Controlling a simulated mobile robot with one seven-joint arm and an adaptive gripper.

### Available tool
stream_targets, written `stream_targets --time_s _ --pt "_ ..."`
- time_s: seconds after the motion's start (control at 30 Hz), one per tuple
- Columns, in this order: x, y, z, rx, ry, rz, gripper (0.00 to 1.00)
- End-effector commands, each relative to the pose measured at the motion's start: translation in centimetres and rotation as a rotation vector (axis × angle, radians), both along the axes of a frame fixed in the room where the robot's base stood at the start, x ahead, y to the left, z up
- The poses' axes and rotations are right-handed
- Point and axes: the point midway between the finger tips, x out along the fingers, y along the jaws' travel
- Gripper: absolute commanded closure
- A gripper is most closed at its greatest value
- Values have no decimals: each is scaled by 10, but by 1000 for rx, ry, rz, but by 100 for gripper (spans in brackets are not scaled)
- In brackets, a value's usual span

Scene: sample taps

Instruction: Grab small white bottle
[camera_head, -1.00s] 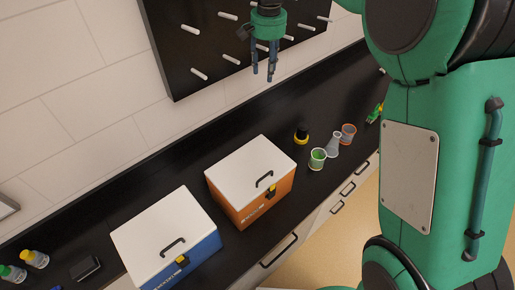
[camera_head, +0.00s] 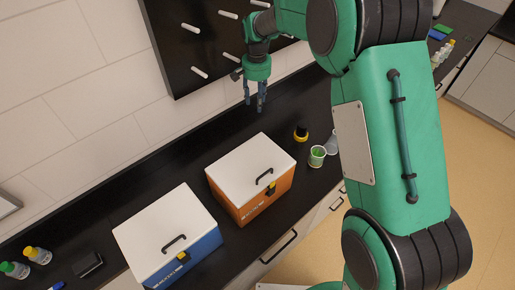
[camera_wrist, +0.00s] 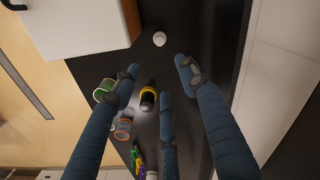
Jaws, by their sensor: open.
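A small white round thing (camera_wrist: 159,39), likely the small white bottle seen from above, stands on the black counter beside a white-lidded box in the wrist view. I cannot make it out in the head view. My gripper (camera_head: 255,104) points down above the counter, behind the orange box. In the wrist view my gripper (camera_wrist: 158,76) has its fingers spread and empty, with the white thing beyond the tips and not touched.
An orange box (camera_head: 265,201) and a blue box (camera_head: 190,262), both white-lidded, stand on the counter. A black-and-yellow bottle (camera_head: 302,134) and a green beaker (camera_head: 317,156) stand to their right. A dark peg board (camera_head: 200,45) hangs behind. Capped bottles (camera_head: 38,256) stand at far left.

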Motion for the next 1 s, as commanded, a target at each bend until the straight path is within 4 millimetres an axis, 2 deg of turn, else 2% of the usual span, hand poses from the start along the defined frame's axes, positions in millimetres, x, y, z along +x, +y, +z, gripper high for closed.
stream_targets --time_s 0.03,0.2,0.3,0.4,0.5,0.83,1.0 --pt "-1 -1 -22 -2 5 0 57" --pt "-1 -1 -86 -1 4 0 57" --pt "-1 0 -113 -1 3 0 57" --pt "0 0 -128 0 0 0 57" --pt "0 0 -135 0 0 0 57" --pt "0 0 -136 0 0 0 57" --pt "0 0 -142 0 0 0 57"
